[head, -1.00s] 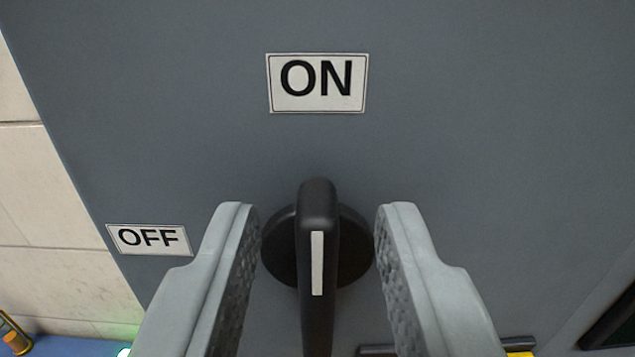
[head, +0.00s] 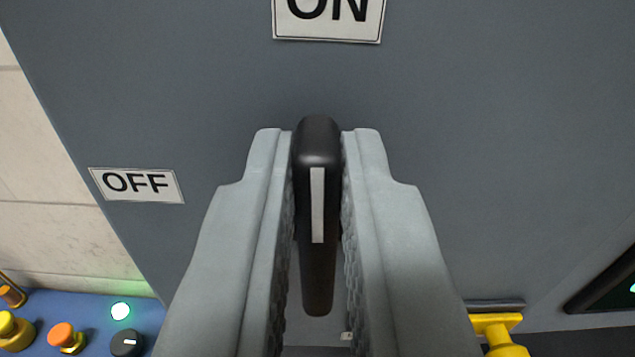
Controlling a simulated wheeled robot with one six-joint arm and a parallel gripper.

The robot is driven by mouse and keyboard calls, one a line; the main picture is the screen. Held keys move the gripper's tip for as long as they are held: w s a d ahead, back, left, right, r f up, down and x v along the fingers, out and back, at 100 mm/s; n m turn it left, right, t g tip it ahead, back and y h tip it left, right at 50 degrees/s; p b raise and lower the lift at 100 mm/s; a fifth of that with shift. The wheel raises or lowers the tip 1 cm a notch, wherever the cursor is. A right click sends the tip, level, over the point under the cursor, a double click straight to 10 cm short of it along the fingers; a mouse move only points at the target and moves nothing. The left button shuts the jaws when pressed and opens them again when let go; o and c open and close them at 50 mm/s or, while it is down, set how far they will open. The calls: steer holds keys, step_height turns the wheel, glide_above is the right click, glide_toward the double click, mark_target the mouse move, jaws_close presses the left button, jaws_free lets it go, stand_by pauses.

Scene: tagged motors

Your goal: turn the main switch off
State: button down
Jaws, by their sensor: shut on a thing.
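The main switch is a black rotary handle (head: 318,270) with a white stripe, on a grey cabinet face. The handle stands upright in the head view, its stripe pointing up toward the ON label (head: 328,18). The OFF label (head: 137,185) is to the left. My gripper (head: 318,145) is shut on the handle, one finger on each side. The fingers hide the round base behind the handle.
At the lower left is a blue panel with an orange button (head: 62,335), a black knob (head: 126,343) and a lit green lamp (head: 120,311). A yellow part (head: 498,335) is at the lower right. The cabinet face (head: 500,130) around the labels is bare.

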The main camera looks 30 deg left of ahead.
steer(key=shift+s+a+f+n, duration=0.2)
steer(key=shift+a+f+n, duration=0.25)
steer(key=shift+n, duration=2.45)
steer(key=shift+s+a+f+n, duration=0.3)
steer(key=shift+f+n, duration=0.15)
steer(key=shift+n, duration=2.45)
steer(key=shift+s+a+f+n, duration=0.15)
steer(key=shift+a+f+n, duration=0.3)
steer(key=shift+n, duration=2.45)
steer(key=shift+f, duration=0.1)
steer(key=c, duration=1.5)
jaws_free()
steer(key=v, duration=1.7)
steer(key=shift+s, duration=0.2)
steer(key=shift+d, duration=0.1)
